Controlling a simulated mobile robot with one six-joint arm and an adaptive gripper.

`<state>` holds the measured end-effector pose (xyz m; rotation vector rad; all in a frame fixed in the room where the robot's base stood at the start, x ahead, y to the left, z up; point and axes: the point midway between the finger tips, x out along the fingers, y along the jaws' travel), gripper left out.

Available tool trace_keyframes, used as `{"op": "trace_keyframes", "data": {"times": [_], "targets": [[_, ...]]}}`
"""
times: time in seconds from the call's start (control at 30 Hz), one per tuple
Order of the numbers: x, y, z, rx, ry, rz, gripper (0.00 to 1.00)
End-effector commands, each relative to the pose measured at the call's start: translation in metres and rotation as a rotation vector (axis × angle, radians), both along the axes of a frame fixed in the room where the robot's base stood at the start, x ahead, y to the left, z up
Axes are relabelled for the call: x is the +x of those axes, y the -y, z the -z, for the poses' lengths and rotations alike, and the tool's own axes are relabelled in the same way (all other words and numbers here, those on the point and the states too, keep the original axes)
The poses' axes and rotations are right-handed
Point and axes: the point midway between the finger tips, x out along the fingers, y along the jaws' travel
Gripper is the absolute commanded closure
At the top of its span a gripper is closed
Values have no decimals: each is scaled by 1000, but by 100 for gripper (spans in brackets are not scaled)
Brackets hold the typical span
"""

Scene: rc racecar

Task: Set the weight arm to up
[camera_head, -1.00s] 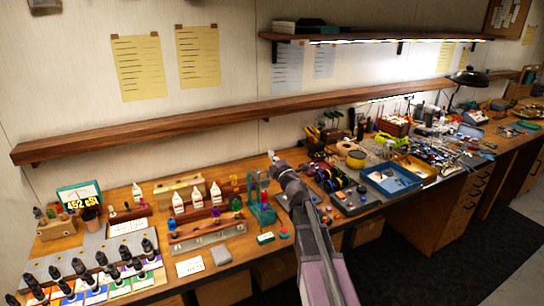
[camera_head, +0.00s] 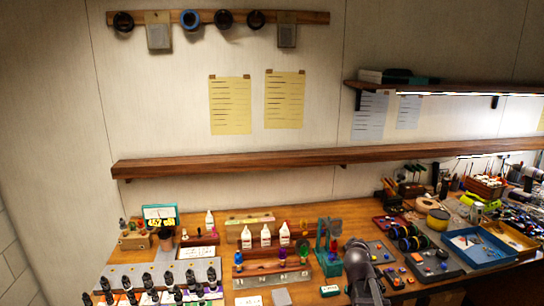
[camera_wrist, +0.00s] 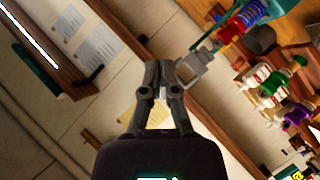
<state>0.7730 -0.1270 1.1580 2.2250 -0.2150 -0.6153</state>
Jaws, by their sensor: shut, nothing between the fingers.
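The teal stand (camera_head: 328,238) with a red part stands on the bench, right of the bottle racks. In the wrist view the teal stand (camera_wrist: 258,8) is at the top right, with a red and blue spring-like part. A thin grey bracket-like piece, which looks like the weight arm (camera_wrist: 196,68), juts from it toward my gripper. My gripper (camera_wrist: 159,68) is shut and empty, its tips just left of that piece; I cannot tell whether they touch. In the head view my arm covers the area right of the stand, and the fingertips are not clear.
White bottles (camera_head: 265,234) with coloured caps stand in racks left of the stand. Dark droppers (camera_head: 165,282) fill the front left. A blue tray (camera_head: 475,246) and small parts lie to the right. A long wooden shelf (camera_head: 240,163) runs along the wall above the bench.

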Motion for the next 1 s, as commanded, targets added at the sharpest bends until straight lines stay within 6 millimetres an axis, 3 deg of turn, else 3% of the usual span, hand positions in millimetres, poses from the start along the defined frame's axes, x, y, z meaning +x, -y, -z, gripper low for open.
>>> {"op": "trace_keyframes", "data": {"times": [0.27, 0.5, 0.8, 1.0], "targets": [[-60, -23, 56, 274, -250, 174, 100], [-121, -57, 95, 484, -499, 306, 100], [-202, -106, 121, 676, -823, 433, 100], [-231, -124, 124, 729, -946, 473, 100]]}}
